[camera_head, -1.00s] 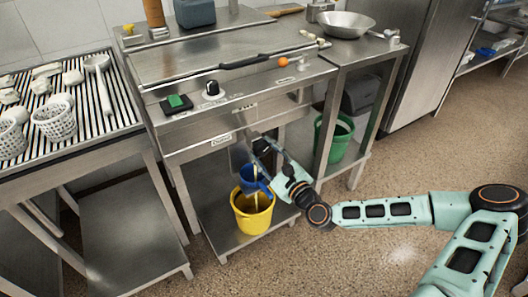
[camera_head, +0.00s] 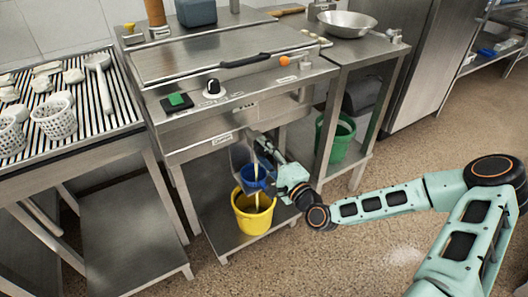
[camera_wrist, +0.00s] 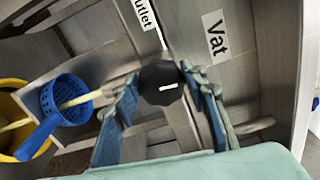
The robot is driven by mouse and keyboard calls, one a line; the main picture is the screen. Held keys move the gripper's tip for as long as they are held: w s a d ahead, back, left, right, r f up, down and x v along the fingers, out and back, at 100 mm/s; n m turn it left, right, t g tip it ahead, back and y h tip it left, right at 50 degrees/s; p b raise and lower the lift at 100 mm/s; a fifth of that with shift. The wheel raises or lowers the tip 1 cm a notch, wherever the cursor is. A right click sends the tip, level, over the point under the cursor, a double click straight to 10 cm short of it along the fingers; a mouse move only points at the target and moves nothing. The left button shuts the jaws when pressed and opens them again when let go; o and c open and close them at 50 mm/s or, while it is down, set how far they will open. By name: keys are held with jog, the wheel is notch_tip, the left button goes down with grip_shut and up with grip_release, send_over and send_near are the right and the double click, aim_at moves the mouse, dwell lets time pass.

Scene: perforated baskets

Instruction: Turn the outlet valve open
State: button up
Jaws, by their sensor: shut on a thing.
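The outlet valve's dark faceted knob (camera_wrist: 160,84), with a white mark on its face, sits between the two fingers of my gripper (camera_head: 262,146) in the wrist view. The fingers are shut on it from both sides. The "Outlet" label (camera_wrist: 146,13) is beside the knob; it also shows on the front panel in the head view (camera_head: 221,139). A blue perforated strainer (camera_head: 248,184) is above a yellow bucket (camera_head: 253,216). A pale yellow streak, like a stream, runs down to the strainer and below it. In the head view my gripper hides the knob.
A "Vat" label (camera_wrist: 216,37) is on the panel. A black dial (camera_head: 213,87) and a green switch (camera_head: 177,100) are on the sloped front. A green bucket (camera_head: 335,139) stands right of the lower shelf. White perforated baskets (camera_head: 54,119) are on the left rack.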

jog(key=shift+f+n, duration=0.1)
jog(key=shift+n, duration=0.4)
jog(key=o, duration=1.1)
jog(key=shift+o, duration=0.2)
jog(key=v, duration=1.2)
